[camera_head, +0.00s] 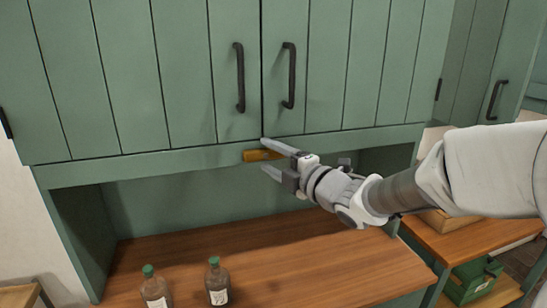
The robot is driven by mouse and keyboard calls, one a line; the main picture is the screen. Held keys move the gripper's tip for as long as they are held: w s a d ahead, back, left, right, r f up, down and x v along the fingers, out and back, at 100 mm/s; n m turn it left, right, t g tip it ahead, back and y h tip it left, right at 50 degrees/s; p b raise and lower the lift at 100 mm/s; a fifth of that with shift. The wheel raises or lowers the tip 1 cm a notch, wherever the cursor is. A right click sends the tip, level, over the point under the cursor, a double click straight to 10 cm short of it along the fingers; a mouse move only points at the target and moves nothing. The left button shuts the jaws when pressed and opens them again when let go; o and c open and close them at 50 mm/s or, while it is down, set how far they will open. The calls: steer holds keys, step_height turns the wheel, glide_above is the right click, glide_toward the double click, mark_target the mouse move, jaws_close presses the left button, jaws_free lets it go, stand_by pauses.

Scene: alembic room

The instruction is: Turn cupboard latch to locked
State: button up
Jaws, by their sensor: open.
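The green cupboard (180,75) has two closed doors, each with a black vertical handle near the middle seam. The latch (258,155) is a small yellow-brown piece lying horizontally on the rail just below the doors, under the seam. Its right end is close to my gripper's fingers and partly covered by them. My gripper (268,157) is open, with its fingers pointing left at the latch, one finger higher and one lower. I cannot tell whether a finger touches the latch.
Two brown bottles with green caps, a left one (155,287) and a right one (217,281), stand on the wooden counter (320,255) below. A green box (472,280) sits on a lower shelf at right. The counter's middle is clear.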

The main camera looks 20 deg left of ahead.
steer(key=shift+c, duration=0.2)
jaws_close()
